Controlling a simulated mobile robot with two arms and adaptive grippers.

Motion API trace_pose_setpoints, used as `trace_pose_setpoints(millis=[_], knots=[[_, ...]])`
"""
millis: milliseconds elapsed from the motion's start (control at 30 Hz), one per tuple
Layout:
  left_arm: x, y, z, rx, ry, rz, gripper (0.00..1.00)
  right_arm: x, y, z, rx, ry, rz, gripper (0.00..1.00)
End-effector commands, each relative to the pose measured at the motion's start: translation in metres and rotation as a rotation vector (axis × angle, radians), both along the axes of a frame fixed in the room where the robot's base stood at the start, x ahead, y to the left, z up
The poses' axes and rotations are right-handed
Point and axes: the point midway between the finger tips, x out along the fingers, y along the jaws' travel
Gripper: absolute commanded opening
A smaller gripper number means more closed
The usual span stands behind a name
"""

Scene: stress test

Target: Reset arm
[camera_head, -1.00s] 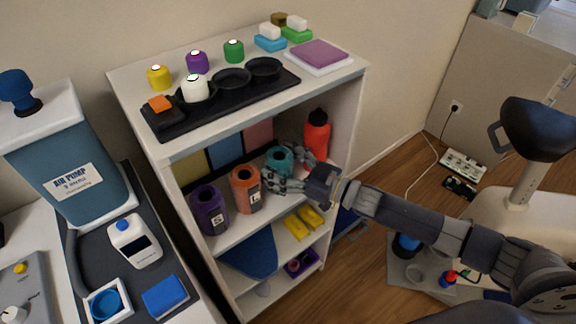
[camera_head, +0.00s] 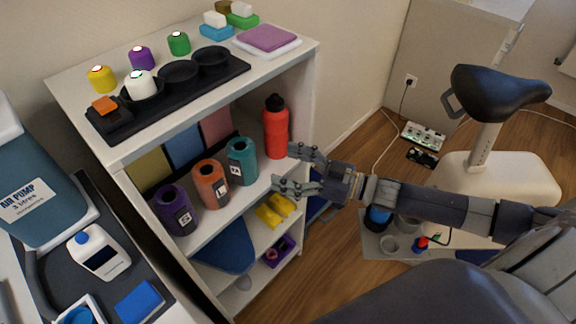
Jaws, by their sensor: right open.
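My right gripper (camera_head: 283,167) is open and empty. It is at the right front of the white shelf unit, with its fingers pointing left. Its arm reaches in from the right. A red bottle (camera_head: 276,128) stands on the middle shelf just behind the upper finger. A teal canister (camera_head: 241,161), an orange canister (camera_head: 210,184) and a purple canister (camera_head: 175,210) stand upright in a row to the left of the gripper, apart from it. My left gripper is not in view.
The white shelf unit (camera_head: 300,95) holds a black tray (camera_head: 190,88) with a white-topped container on top. Yellow items (camera_head: 275,210) lie on a lower shelf. An air pump tank (camera_head: 35,190) is at left. A black-seated stool (camera_head: 497,95) is at right, with floor visible between.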

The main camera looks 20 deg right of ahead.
Motion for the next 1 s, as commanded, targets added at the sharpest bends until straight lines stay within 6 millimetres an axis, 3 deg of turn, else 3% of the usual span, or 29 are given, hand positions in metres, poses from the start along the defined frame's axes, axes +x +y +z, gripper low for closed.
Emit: trace_pose_setpoints(millis=[467, 800, 1000], knots=[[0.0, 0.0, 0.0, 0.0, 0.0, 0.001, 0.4, 0.0, 0.005, -0.003, -0.003, 0.007, -0.007, 0.78], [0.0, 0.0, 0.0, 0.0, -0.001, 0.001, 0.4, -0.014, 0.058, -0.05, -0.134, 0.182, -0.187, 0.78], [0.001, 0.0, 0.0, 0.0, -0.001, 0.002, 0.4, -0.039, 0.067, -0.077, -0.257, 0.35, -0.317, 0.78]])
